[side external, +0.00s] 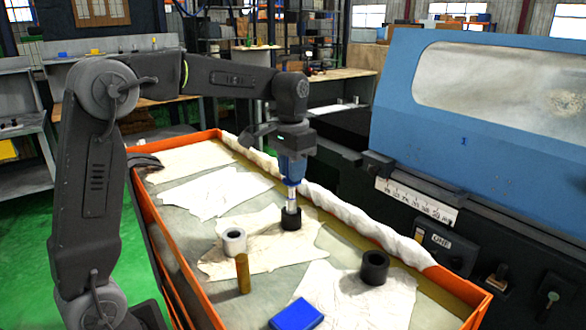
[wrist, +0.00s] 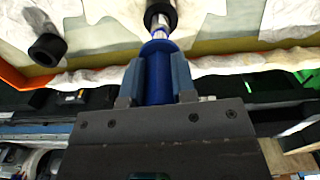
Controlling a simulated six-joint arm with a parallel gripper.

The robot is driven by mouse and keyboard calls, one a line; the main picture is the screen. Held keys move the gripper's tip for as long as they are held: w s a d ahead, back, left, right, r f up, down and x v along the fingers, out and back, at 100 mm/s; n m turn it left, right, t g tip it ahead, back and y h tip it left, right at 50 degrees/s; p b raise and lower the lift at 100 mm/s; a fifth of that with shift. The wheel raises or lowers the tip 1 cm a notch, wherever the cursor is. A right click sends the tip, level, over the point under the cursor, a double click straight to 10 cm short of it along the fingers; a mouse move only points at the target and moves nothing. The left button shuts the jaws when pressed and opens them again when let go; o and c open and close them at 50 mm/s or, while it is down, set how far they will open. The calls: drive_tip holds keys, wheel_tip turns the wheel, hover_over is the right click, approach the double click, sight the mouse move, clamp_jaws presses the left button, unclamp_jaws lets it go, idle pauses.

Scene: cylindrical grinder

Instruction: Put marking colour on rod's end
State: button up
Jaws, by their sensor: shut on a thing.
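My gripper (wrist: 158,85) is shut on a blue cylindrical piece (wrist: 157,75) with a flared collar, held between its two blue jaws. It points down in the side view (side external: 292,178). Just beyond the collar is a bright metallic shaft (side external: 291,201), over or in a black cylinder (side external: 291,220) standing on a cloth. I cannot tell whether the shaft belongs to the blue piece, or how deep it sits. A flat blue block (side external: 296,316) lies at the front.
A black hollow cylinder (side external: 374,268) stands at the right. Pale cloths lie on the orange-rimmed table (side external: 474,310). A rolled white cloth (side external: 345,213) runs along its far edge, beside the blue grinder (side external: 480,110).

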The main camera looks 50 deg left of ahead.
drive_tip(key=shift+r, duration=0.15)
drive_tip(key=shift+r, duration=2.9)
